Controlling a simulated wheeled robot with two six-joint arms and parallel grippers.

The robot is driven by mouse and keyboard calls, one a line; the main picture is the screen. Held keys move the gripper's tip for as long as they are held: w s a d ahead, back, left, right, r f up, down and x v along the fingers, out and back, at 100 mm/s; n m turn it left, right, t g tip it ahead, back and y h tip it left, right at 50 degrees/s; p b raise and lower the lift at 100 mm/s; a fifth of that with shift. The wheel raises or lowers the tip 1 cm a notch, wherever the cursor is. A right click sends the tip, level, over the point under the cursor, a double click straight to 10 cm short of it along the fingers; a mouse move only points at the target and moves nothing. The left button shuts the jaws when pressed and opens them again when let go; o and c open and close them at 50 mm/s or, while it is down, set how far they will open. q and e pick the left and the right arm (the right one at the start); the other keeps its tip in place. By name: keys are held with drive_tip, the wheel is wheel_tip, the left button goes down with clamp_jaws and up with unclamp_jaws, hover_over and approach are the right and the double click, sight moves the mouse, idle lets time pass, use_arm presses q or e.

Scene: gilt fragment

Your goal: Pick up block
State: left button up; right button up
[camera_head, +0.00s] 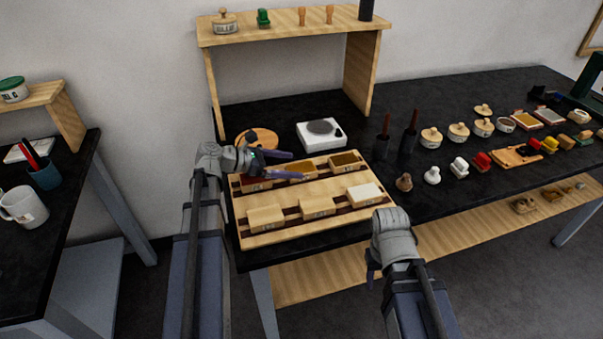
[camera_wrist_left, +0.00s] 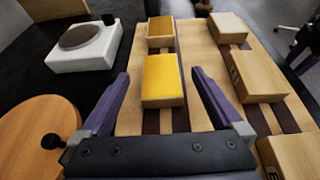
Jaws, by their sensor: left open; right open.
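Blocks sit in two rows on a slotted wooden tray (camera_head: 242,233). In the back row are a red-topped block (camera_head: 256,183), a yellow-topped block (camera_head: 299,173) and an orange-brown-topped block (camera_head: 344,160). The front row holds plain wooden blocks (camera_head: 316,207), one with a white top (camera_head: 365,194). My left gripper (camera_head: 296,166) is open above the back row. In the left wrist view its fingers (camera_wrist_left: 160,76) spread either side of the yellow-topped block (camera_wrist_left: 163,80), with no visible grip. My right gripper (camera_head: 372,264) is open, low in front of the table, its fingers mostly hidden.
A round wooden board (camera_head: 257,138) and a white scale-like device (camera_head: 321,135) stand behind the tray. Dark-handled tools (camera_head: 409,141) and several small knobbed items stand to the right. A wooden shelf (camera_head: 290,30) rises at the back. A mug (camera_head: 24,208) is on another table at left.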

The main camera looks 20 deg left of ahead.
sight(308, 167)
use_arm(q)
drive_tip(key=shift+b+x, duration=1.25)
drive_tip(key=shift+x, duration=2.4)
drive_tip(key=shift+c, duration=0.2)
drive_tip(key=c, duration=1.4)
